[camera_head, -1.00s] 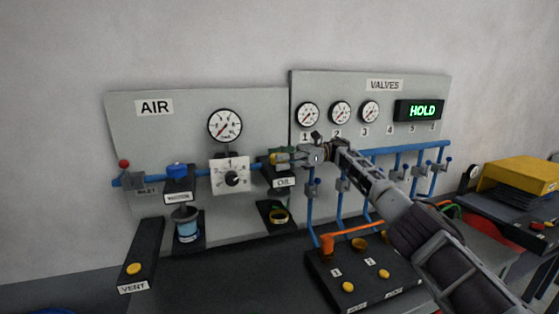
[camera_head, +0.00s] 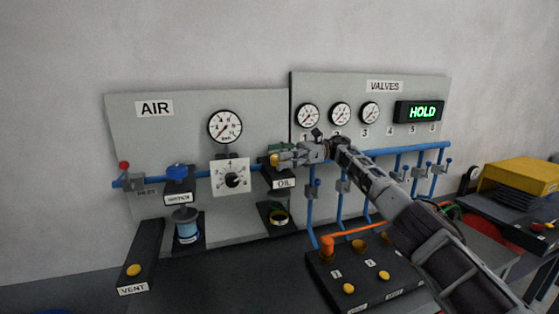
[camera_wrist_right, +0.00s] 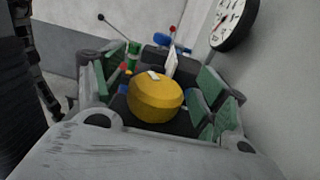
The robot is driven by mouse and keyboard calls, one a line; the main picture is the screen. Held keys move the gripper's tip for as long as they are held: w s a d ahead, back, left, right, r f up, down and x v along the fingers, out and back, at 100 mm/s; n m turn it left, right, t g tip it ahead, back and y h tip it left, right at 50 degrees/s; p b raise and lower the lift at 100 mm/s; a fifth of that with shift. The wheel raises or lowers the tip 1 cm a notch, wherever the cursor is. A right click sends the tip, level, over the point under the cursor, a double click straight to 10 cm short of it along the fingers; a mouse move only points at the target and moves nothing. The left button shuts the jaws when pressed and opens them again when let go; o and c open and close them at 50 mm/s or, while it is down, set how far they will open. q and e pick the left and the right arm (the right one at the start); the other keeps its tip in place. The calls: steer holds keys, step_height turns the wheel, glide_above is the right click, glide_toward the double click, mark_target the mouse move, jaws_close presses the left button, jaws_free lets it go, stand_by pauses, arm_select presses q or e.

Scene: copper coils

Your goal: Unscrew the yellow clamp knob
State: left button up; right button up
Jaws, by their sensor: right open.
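The yellow clamp knob (camera_wrist_right: 155,97) is a faceted yellow cap with a pale mark on top. In the right wrist view it lies between the green-padded fingers of my right gripper (camera_wrist_right: 160,100), with a gap visible on each side. In the head view the knob (camera_head: 274,160) shows as a small yellow spot at the OIL station, at the tips of my right gripper (camera_head: 278,160). The right gripper is open around the knob. The black OIL holder (camera_head: 283,178) sits just below the gripper. My left gripper is not in view.
A blue pipe (camera_head: 135,182) runs across the AIR panel (camera_head: 180,120). A white dial box (camera_head: 231,178) stands left of the gripper. Valve handles and a black button box (camera_head: 360,275) lie to the right.

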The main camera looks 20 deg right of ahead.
steer(key=shift+r, duration=4.4)
